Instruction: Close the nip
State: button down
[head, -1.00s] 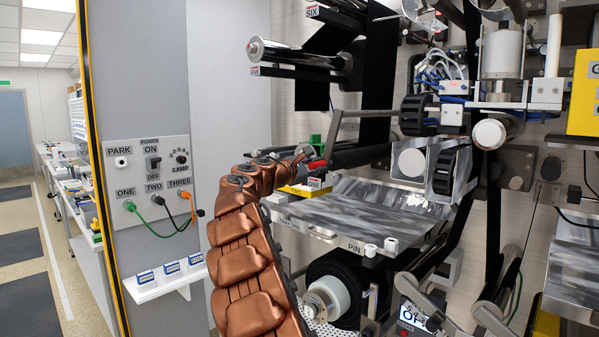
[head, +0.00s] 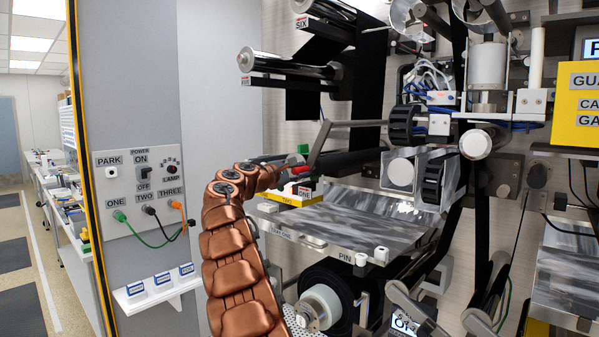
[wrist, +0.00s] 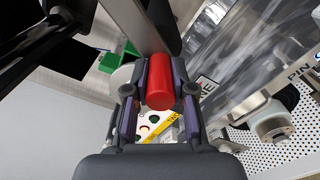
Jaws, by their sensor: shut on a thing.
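A red cylindrical knob (wrist: 161,78) sits between the two fingers of my gripper (wrist: 160,92) in the wrist view. The fingers are shut on its sides. A grey lever bar (wrist: 140,25) runs up and away behind the knob. In the head view the red knob (head: 303,149) shows small at my gripper (head: 298,158), beside the lower end of the bent grey lever (head: 318,142). A pale roller (head: 400,172) and another black ribbed roller (head: 432,183) stand below. The nip's gap is not clear.
A metal tray marked PIN (head: 350,220) lies below and right of my gripper. A small yellow-based box (head: 290,197) stands close under the gripper. A panel with plugged cables (head: 140,190) is on the left. Black web and rollers fill the right.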

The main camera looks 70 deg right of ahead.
jog(key=shift+w+a+r, duration=0.1)
jog(key=shift+w+r, duration=0.2)
jog(key=shift+r, duration=0.1)
jog(key=c, duration=1.4)
grip_release()
jog(key=o, duration=0.4)
jog(key=shift+w+f, duration=0.1)
jog(key=shift+f, duration=0.05)
jog(key=shift+o, duration=0.2)
jog(key=shift+f, duration=0.1)
jog(key=v, duration=1.1)
jog(key=shift+a, duration=0.35)
